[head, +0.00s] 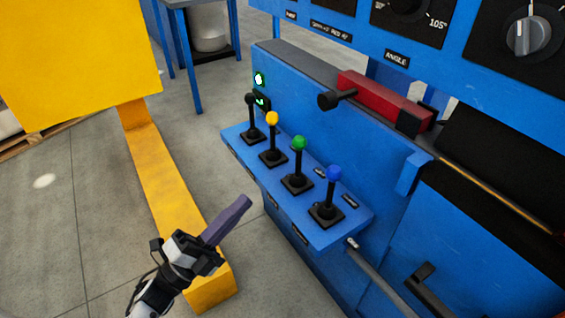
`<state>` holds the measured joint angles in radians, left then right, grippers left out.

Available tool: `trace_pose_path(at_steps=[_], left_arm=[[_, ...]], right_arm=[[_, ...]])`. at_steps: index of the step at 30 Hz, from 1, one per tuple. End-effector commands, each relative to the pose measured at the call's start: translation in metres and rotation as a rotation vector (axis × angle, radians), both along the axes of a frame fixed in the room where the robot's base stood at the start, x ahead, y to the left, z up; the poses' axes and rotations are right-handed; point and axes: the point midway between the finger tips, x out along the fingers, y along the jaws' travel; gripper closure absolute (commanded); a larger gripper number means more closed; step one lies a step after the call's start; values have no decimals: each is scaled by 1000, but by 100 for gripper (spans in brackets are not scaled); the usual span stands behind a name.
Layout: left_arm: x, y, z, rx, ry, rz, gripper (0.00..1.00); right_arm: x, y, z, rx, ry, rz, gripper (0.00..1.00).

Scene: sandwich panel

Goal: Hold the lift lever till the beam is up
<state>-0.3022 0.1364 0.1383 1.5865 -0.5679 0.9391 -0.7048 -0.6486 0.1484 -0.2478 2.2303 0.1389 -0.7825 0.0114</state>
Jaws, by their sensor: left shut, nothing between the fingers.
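A row of levers stands on a blue shelf (245,160) at the front of the blue machine. They are a black-knobbed lever (251,118), a yellow-knobbed lever (271,138), a green-knobbed lever (298,165) and a blue-knobbed lever (331,196). Their labels are too small to read, so I cannot tell which is the lift lever. My left gripper (240,207) is shut and empty, left of and below the shelf, apart from every lever. A red bar (385,100) lies along the machine's top; I cannot tell whether it belongs to the beam. My right gripper is not in view.
A yellow post and panel (80,60) stand at the left, with a yellow foot (211,290) near my left gripper. Dials, one labelled ANGLE, are on the upper panel (460,75). Two green indicators (259,80) glow behind the levers. Grey floor (90,220) is open at left.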

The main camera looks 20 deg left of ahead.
Motion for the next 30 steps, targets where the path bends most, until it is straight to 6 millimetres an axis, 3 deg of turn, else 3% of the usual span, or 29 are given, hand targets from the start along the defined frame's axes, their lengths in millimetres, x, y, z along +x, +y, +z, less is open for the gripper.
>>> trace_pose_path(at_steps=[8,21,30], left_arm=[[19,-11,11,-2,-4,-2,100],[91,-50,48,-3,-2,-1,100],[111,-61,58,-4,2,0,100]], right_arm=[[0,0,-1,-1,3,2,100],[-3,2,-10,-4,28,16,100],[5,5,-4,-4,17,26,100]])
